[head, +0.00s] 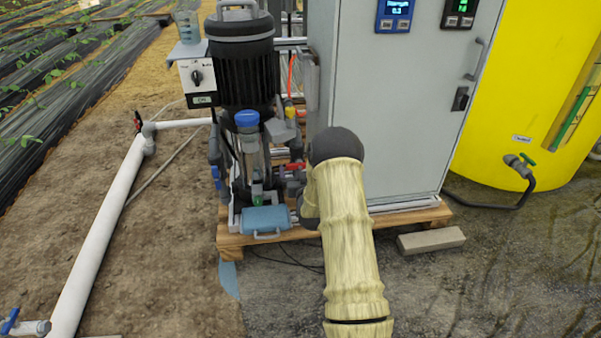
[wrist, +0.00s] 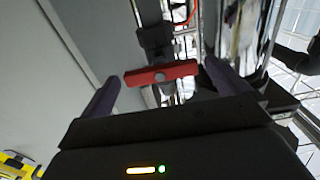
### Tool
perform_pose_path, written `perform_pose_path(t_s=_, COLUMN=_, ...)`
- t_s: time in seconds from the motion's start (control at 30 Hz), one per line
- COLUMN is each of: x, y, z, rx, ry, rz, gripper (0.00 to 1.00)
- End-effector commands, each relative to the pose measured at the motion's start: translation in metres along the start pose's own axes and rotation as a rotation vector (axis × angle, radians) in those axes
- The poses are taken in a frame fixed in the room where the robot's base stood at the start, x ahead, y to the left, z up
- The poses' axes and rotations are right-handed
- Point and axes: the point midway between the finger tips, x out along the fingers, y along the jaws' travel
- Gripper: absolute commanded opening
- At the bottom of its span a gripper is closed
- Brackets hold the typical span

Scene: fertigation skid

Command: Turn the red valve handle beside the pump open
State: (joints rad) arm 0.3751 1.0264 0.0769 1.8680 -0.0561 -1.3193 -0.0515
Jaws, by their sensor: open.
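The red valve handle (wrist: 168,73) is a flat bar in the wrist view. It lies nearly crosswise, tilted slightly, on a dark valve body. My gripper (wrist: 161,77) is open, with one dark finger on each side of the bar. I cannot tell whether either finger touches it. In the head view the red handle (head: 294,166) shows as a small patch beside the black pump (head: 243,65), just left of my arm. My arm hides most of the gripper and the valve there.
A grey cabinet (head: 395,110) stands close on the right of the valve. A blue box (head: 266,220) sits on the wooden pallet (head: 232,241). A yellow tank (head: 535,85) is at right. Another red handle (head: 138,122) is on the white pipe (head: 103,220) at left.

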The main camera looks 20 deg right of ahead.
Motion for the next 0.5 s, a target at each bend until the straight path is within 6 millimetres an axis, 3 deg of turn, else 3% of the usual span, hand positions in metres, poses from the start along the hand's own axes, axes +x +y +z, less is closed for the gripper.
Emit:
perform_pose_path(t_s=0.07, x=-0.0002, y=-0.0001, z=0.0000, rx=0.000, ry=0.000, rz=0.000, gripper=0.98)
perform_pose_path(t_s=0.27, x=-0.0004, y=-0.0002, z=0.0002, rx=0.000, ry=0.000, rz=0.000, gripper=0.59)
perform_pose_path(t_s=0.5, x=-0.0006, y=-0.0004, z=0.0003, rx=-0.009, ry=-0.001, rz=-0.001, gripper=0.59)
